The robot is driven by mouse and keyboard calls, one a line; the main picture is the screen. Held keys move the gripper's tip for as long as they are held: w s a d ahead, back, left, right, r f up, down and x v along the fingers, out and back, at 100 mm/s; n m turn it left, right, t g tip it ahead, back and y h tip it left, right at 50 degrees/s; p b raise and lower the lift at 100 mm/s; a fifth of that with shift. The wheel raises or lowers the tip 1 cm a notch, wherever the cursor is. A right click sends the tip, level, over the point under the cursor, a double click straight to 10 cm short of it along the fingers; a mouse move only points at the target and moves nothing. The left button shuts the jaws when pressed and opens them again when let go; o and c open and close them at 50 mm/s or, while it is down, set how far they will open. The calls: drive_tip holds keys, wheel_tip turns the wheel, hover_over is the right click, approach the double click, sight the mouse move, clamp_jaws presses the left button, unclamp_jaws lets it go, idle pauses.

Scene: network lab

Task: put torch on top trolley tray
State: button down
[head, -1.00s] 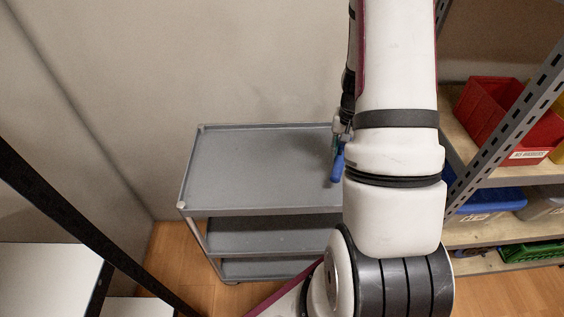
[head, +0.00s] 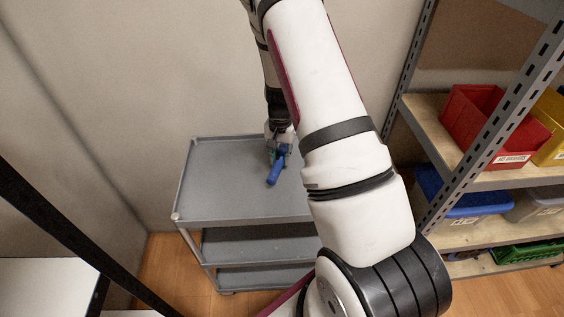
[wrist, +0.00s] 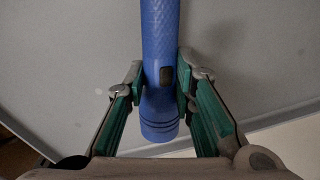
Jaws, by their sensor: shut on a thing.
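The torch (head: 274,174) is blue and held by my gripper (head: 277,150) over the top tray of the grey trolley (head: 215,190). In the wrist view the torch (wrist: 160,50) stretches up out of the picture, with its ringed end near the bottom. Both green-sided fingers of my gripper (wrist: 160,88) are closed on its sides. The tray (wrist: 60,70) lies behind the torch. I cannot tell whether the torch touches the tray surface. My arm hides the trolley's right part.
A metal shelf rack stands on the right, with a red bin (head: 480,120), a blue bin (head: 455,195) and a green crate (head: 525,252). A wall is behind the trolley. A white surface (head: 45,285) is at the lower left. The visible top tray is otherwise bare.

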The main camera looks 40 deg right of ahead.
drive_tip(key=shift+s+d+f, duration=0.15)
drive_tip(key=shift+f, duration=1.1)
drive_tip(key=shift+f, duration=0.2)
drive_tip(key=c, duration=1.3)
unclamp_jaws()
drive_tip(key=shift+c, duration=0.2)
drive_tip(key=shift+r, duration=0.15)
